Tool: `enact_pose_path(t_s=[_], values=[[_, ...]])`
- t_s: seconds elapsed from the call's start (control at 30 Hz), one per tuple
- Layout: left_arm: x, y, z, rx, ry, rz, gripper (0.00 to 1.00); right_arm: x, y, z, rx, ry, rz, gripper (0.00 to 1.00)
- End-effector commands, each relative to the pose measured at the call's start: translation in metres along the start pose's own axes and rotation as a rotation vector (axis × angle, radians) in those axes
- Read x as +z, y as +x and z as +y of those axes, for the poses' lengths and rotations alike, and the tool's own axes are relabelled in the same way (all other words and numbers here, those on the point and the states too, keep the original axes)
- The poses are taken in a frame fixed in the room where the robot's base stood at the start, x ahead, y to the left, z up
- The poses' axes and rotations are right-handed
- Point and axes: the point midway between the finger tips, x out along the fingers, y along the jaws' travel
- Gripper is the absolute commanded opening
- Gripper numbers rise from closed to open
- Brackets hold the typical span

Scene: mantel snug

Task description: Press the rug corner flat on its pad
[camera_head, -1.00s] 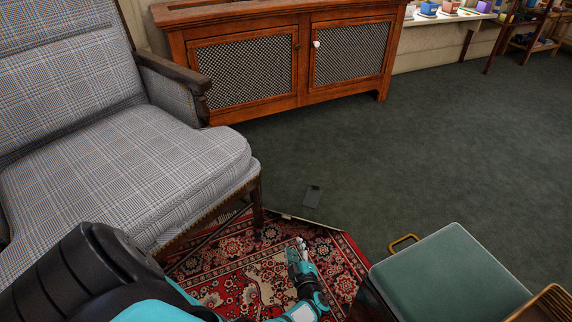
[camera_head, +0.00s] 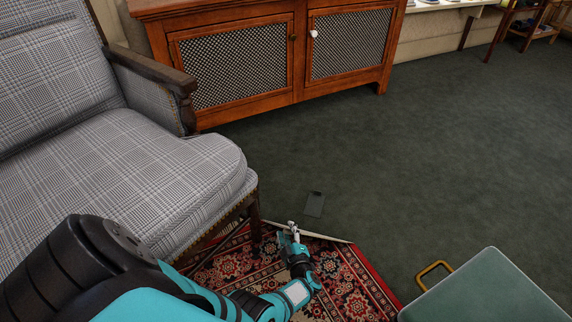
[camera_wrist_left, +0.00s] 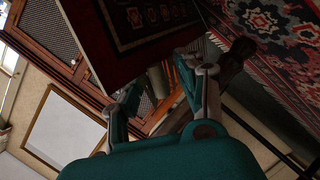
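The red patterned rug (camera_head: 345,292) lies by the chair in the head view. Its far corner looks turned up or folded, with a pale edge running slantwise across it. A dark rectangular pad (camera_head: 315,204) lies on the green carpet just beyond that edge. My left gripper (camera_head: 293,228) is at the pale edge, short of the pad. In the left wrist view, its fingers (camera_wrist_left: 158,86) are apart with nothing clearly held. A dark red rug flap (camera_wrist_left: 135,45) hangs close beyond the fingertips; I cannot tell whether they touch. My right gripper is out of view.
A plaid armchair (camera_head: 130,170) stands left of the rug, its front leg (camera_head: 255,218) close to my left gripper. A wooden cabinet (camera_head: 250,60) is at the back. A green-topped box (camera_head: 490,290) with a brass handle is at lower right. The carpet beyond the pad is clear.

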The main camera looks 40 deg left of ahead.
Motion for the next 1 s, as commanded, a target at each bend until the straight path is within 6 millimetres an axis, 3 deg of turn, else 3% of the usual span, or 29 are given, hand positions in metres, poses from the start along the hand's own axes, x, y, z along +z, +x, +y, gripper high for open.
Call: enact_pose_path(t_s=[0.33,0.63,1.0], values=[[0.0004,0.001,-0.0005,0.0,0.0,0.0,0.38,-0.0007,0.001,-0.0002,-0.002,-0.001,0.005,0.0],[0.0003,0.0009,-0.0006,0.0,0.001,0.0,0.0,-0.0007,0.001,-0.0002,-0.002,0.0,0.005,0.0],[0.0002,0.0014,0.0004,0.002,0.0,0.0,0.0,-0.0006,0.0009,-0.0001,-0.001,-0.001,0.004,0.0]])
